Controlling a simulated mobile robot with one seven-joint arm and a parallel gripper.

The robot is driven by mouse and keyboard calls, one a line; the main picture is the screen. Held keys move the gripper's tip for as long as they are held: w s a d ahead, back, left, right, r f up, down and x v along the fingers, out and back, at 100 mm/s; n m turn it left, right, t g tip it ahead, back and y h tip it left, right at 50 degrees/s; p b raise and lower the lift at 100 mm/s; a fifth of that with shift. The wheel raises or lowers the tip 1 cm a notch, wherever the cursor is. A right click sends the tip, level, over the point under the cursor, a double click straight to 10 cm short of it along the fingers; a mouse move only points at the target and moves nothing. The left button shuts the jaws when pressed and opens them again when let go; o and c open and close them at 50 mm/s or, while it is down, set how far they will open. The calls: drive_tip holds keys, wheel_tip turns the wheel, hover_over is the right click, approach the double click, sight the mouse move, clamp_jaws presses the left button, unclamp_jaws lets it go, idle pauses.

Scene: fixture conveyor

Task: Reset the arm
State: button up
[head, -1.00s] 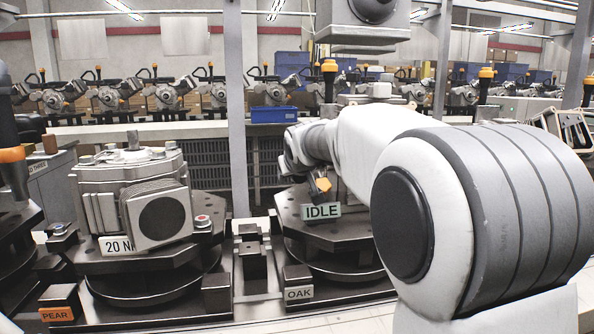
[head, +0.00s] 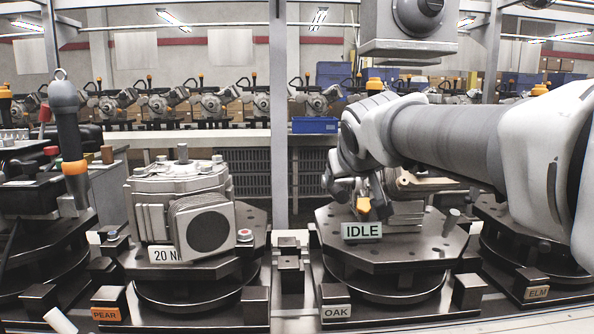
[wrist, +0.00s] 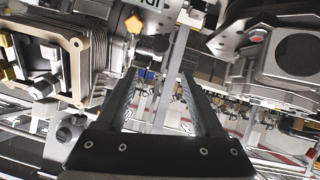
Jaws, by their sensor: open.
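My arm reaches in from the right of the head view, over the fixture labelled OAK. My gripper (head: 350,190) hangs at its end near the IDLE sign (head: 362,231), partly hidden by its own links. In the wrist view, the two dark fingers (wrist: 160,80) stand apart with nothing between them. An orange knob (wrist: 133,24) lies beyond the left finger, beside the upside-down IDLE sign (wrist: 151,3). The knob also shows in the head view (head: 364,206), just above the sign.
A grey gearbox casting (head: 185,205) sits on the PEAR fixture to the left. A hanging tool (head: 68,140) with an orange collar is at the far left. The ELM fixture (head: 537,270) is at right. A blue bin (head: 315,125) stands behind. A grey overhead unit (head: 410,30) hangs above.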

drive_tip(key=shift+s+r, duration=0.2)
drive_tip(key=shift+s, duration=0.15)
drive_tip(key=s+d+f+m+g, duration=0.1)
drive_tip(key=s+f+g, duration=0.2)
drive_tip(key=s+f, duration=0.85)
drive_tip(key=s+f+m+g, duration=0.1)
drive_tip(key=s+f+g, duration=0.2)
drive_tip(key=s+f, duration=0.85)
drive_tip(key=s+r+p, duration=0.1)
drive_tip(key=r+p, duration=0.9)
drive_tip(key=r, duration=0.2)
drive_tip(key=s+r+y+p, duration=0.1)
drive_tip(key=s+r+p, duration=0.1)
drive_tip(key=r+p, duration=0.9)
drive_tip(key=shift+s+r, duration=0.25)
drive_tip(key=shift+r, duration=0.4)
